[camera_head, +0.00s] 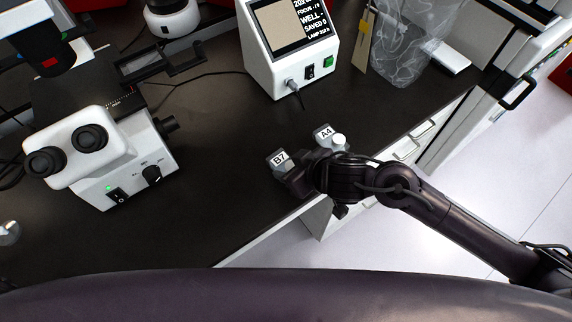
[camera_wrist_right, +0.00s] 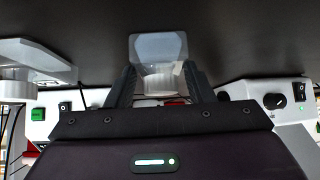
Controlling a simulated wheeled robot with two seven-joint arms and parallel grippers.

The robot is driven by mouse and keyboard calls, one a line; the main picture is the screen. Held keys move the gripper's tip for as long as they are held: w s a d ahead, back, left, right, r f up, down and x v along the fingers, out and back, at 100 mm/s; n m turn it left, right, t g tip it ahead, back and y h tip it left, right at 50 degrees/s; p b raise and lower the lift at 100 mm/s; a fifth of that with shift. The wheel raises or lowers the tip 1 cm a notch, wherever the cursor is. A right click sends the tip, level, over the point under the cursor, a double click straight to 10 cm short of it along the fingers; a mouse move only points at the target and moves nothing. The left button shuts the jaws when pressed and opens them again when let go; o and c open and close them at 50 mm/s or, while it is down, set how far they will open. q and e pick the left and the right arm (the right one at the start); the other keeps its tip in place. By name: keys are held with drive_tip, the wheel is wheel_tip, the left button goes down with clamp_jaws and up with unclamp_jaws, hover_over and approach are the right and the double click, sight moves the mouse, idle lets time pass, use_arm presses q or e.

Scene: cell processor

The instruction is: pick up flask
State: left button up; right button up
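A clear flask labelled B7 (camera_head: 279,160) lies on the dark bench near its front edge. Beside it, up and to the right, is a second flask labelled A4 (camera_head: 325,133) with a white cap. My right gripper (camera_head: 292,176) is at the B7 flask and hides part of it. In the right wrist view, the fingers (camera_wrist_right: 160,72) stand on either side of a translucent flask (camera_wrist_right: 158,47), with gaps beside its white neck. The A4 flask shows at the left of that view (camera_wrist_right: 40,60). My left gripper is not in view.
A white microscope (camera_head: 90,150) stands at the left. The bench between microscope and flasks is clear.

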sight(292, 165)
drive_tip(key=shift+c, duration=1.2)
drive_tip(key=shift+r, duration=0.65)
wheel_tip(292, 165, up, 19)
drive_tip(key=p, duration=0.9)
drive_tip(key=shift+f, duration=0.15)
